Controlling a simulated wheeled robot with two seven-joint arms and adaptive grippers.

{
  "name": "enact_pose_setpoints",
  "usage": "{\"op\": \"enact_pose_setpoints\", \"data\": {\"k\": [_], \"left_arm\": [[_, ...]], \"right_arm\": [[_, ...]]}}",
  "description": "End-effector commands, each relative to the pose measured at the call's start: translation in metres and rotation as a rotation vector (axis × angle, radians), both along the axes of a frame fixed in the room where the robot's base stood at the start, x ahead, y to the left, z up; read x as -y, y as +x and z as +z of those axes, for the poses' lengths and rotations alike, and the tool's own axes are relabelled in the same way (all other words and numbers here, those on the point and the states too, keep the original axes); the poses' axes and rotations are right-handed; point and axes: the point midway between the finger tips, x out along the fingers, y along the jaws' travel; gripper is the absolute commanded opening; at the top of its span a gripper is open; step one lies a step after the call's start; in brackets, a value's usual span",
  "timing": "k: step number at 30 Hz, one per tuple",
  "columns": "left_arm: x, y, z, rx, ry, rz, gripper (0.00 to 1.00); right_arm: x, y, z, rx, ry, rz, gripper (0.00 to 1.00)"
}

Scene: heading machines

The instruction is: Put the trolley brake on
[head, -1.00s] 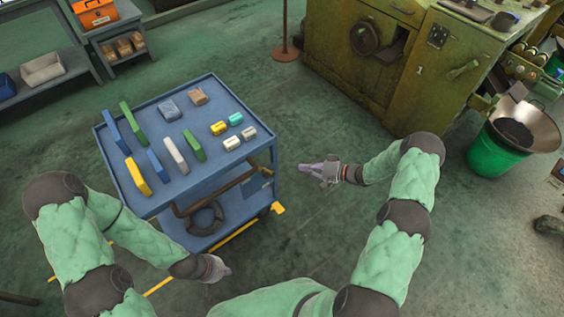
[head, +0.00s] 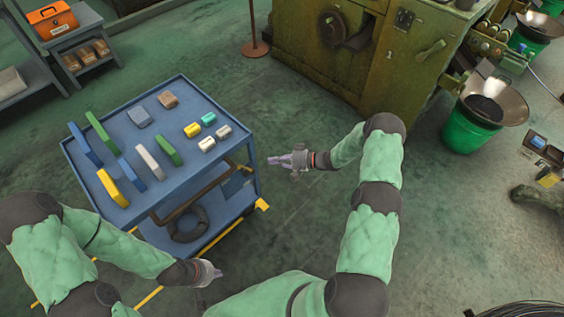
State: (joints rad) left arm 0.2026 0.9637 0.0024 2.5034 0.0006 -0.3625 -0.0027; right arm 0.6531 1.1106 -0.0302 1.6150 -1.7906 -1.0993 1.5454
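The trolley (head: 240,140) is a blue two-shelf cart standing left of centre. A yellow piece (head: 262,205), which looks like a brake pedal, juts out low at its near right corner; I cannot tell its position. My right gripper (head: 284,162) is right of the trolley, apart from it, above and right of the yellow piece in the picture. Its fingers look spread and empty. My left gripper (head: 214,273) is in front of the trolley, low in the picture; its fingers are too small to judge. The trolley's wheels are mostly hidden.
Several coloured blocks (head: 112,188) lie on the trolley's top, and a dark ring (head: 188,224) on its lower shelf. A green machine (head: 330,60) stands behind, a green bin (head: 470,128) at right.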

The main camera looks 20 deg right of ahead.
Motion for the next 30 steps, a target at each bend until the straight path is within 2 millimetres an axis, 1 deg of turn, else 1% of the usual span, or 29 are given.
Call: {"op": "enact_pose_setpoints", "data": {"k": [1,7,13,19,30], "left_arm": [[0.0,0.0,-0.005,0.0,0.0,0.0,0.0],[0.0,0.0,-0.015,0.0,0.0,0.0,0.0],[0.0,0.0,-0.022,0.0,0.0,0.0,0.0],[0.0,0.0,-0.025,0.0,0.0,0.0,0.0],[0.0,0.0,-0.024,0.0,0.0,0.0,0.0]], "right_arm": [[-0.01,0.006,-0.005,0.0,0.0,0.003,0.0],[-0.039,0.025,-0.013,0.0,0.0,0.003,0.0],[-0.062,0.018,-0.022,-0.001,0.001,0.001,0.0],[-0.071,0.016,-0.025,0.0,0.0,0.0,0.0],[-0.072,0.016,-0.025,0.001,-0.002,-0.001,0.0]]}}
